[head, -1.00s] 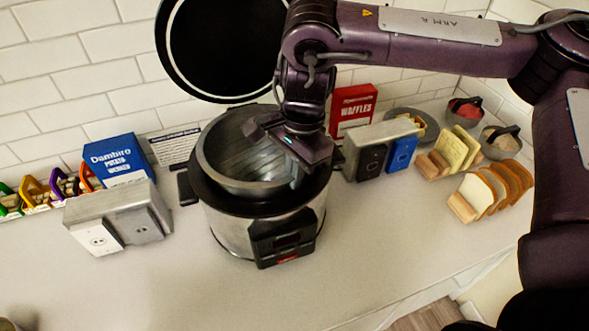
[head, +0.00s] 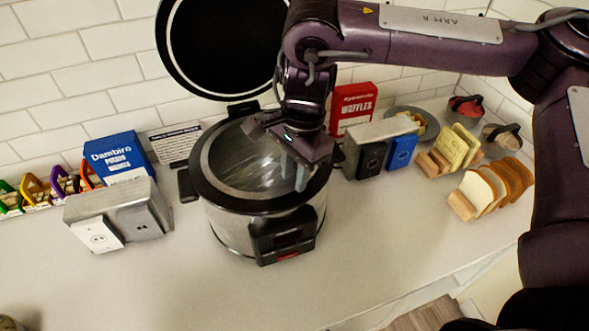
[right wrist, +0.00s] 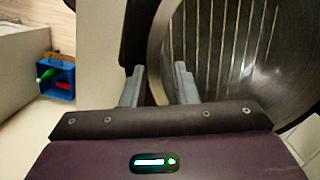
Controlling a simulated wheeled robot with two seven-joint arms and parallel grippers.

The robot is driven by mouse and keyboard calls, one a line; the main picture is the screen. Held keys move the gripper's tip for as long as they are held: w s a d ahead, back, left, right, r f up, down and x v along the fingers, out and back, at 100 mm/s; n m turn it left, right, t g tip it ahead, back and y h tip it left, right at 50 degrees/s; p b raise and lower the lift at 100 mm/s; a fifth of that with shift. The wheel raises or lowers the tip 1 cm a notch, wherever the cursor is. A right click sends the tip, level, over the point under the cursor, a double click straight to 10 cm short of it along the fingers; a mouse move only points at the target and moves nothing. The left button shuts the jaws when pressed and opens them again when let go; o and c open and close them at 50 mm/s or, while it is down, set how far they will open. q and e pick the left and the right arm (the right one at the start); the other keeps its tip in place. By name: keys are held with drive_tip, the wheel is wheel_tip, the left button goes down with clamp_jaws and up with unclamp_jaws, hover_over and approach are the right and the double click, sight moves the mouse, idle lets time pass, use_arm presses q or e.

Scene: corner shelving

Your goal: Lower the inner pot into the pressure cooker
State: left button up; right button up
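The pressure cooker (head: 232,230) stands on the counter with its lid (head: 225,45) raised behind it. The metal inner pot (head: 243,165) sits down inside the cooker, its rim at or below the cooker's black top ring. In the right wrist view the ribbed pot interior (right wrist: 225,45) fills the upper right. My right gripper (head: 302,180) is over the cooker's right side, fingers pointing down at the pot's edge. In the right wrist view its two fingers (right wrist: 160,85) stand apart with a gap between them. My left gripper is not in view.
A metal socket box (head: 120,215) and a blue carton (head: 118,155) stand left of the cooker. A second box (head: 375,150), a red waffles carton (head: 352,108) and bread slices (head: 490,190) stand right. The counter in front is clear.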

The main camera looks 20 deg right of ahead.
wheel_tip(320, 180, up, 8)
drive_tip(key=shift+w+d, duration=0.15)
drive_tip(key=shift+d, duration=0.3)
drive_tip(key=shift+f, duration=0.1)
drive_tip(key=shift+f, duration=0.1)
idle(0.6)
